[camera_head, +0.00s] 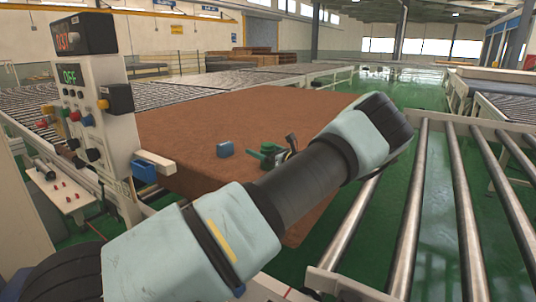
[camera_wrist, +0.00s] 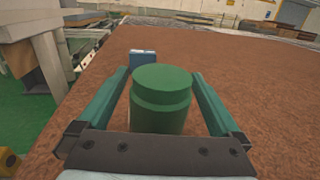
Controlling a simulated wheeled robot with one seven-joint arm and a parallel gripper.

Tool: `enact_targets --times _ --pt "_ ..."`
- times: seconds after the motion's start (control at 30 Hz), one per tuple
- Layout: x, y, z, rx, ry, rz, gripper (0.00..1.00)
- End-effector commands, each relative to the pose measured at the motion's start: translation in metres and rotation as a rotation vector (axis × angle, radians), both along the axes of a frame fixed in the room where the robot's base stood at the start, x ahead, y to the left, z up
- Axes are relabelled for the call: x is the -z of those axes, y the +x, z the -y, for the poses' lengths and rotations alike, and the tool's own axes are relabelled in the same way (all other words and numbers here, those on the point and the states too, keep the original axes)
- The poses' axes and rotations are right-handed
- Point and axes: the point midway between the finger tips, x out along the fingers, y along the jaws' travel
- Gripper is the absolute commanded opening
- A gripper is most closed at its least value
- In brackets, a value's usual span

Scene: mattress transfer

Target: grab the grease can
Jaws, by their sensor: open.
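A green grease can (camera_wrist: 160,100) stands upright on the brown mattress surface (camera_wrist: 230,75) in the wrist view. My gripper (camera_wrist: 160,80) is open, with one finger on each side of the can and small gaps showing beside it. The can's lower part is hidden behind the gripper's base. In the head view my arm crosses the picture, and a bit of green (camera_head: 268,150) shows at the gripper by the mattress; I cannot tell there which part is can and which is finger.
A control panel (camera_head: 105,110) with buttons stands at the left. A roller conveyor (camera_head: 465,200) runs along the right. The mattress beyond the can is clear.

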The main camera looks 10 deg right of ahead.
Motion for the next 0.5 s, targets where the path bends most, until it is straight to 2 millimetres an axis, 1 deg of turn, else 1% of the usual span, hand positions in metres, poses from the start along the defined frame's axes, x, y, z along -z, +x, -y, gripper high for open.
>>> enact_targets --times 0.1,0.13,0.5 --pt "0.0008 -0.0004 0.0005 0.001 0.0 0.0 1.0" --pt "0.0008 -0.0004 0.0005 0.0 -0.001 0.001 0.98" --pt "0.0006 -0.0007 0.0007 0.0 -0.001 0.0 0.56"
